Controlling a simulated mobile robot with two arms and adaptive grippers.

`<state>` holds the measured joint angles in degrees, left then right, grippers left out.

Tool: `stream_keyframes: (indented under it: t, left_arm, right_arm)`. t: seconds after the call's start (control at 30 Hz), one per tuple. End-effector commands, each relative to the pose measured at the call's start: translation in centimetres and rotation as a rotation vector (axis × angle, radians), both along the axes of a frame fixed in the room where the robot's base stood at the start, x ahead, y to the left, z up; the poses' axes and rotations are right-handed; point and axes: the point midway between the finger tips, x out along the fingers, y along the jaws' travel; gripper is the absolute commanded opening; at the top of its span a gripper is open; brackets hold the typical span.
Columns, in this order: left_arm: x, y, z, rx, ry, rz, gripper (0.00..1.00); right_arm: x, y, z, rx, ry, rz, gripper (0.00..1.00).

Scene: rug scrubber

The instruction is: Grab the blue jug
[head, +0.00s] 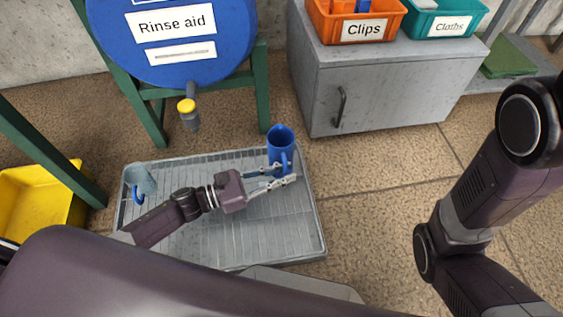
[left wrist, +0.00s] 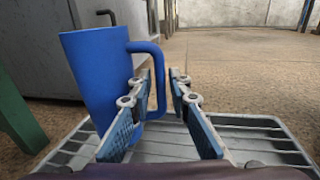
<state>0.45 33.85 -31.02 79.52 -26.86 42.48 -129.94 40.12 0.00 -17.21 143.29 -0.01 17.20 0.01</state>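The blue jug (head: 281,145) stands upright at the back right of the grey ribbed tray (head: 215,235). Its handle faces the front. My left gripper (head: 279,178) is low over the tray, just in front of the jug, with its fingers apart. In the left wrist view the blue jug (left wrist: 92,80) stands left of the open fingers (left wrist: 163,100). Its handle reaches right past the left finger and shows in the gap between the fingers. I cannot tell whether a finger touches it. My right gripper is out of view.
A grey-blue jug (head: 140,178) with a blue handle stands at the tray's left. A blue "Rinse aid" drum (head: 172,72) with a yellow-topped tap sits on a green stand (head: 261,95). A grey cabinet (head: 385,90) stands behind right. A yellow bucket (head: 40,195) is at left.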

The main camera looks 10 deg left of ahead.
Motion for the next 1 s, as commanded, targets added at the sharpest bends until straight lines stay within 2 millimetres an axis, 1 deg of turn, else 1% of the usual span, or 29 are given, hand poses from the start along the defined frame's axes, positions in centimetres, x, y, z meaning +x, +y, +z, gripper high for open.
stream_keyframes:
  t: [0.03, 0.1, 0.3, 0.47, 0.87, 1.0]
  left_arm:
    - [0.23, -0.38, -0.10, -0.002, -0.001, -0.001, 0.17]
    - [0.36, -0.58, -0.04, -0.001, 0.001, 0.000, 0.17]
    - [0.37, -0.59, 0.06, -0.001, 0.002, 0.001, 0.17]
    - [0.36, -0.58, 0.05, -0.001, 0.002, 0.001, 0.00]
    - [0.36, -0.56, 0.07, -0.002, 0.001, 0.001, 0.00]
    - [0.37, -0.56, 0.36, -0.002, 0.001, 0.000, 0.00]
  right_arm:
    - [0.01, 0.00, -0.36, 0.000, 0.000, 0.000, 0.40]
    - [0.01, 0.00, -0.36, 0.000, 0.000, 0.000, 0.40]
    - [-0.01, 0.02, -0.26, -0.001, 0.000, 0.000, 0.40]
    - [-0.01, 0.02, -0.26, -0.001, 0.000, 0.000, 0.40]
    - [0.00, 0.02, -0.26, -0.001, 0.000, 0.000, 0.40]
    - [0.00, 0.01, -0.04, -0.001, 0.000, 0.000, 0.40]
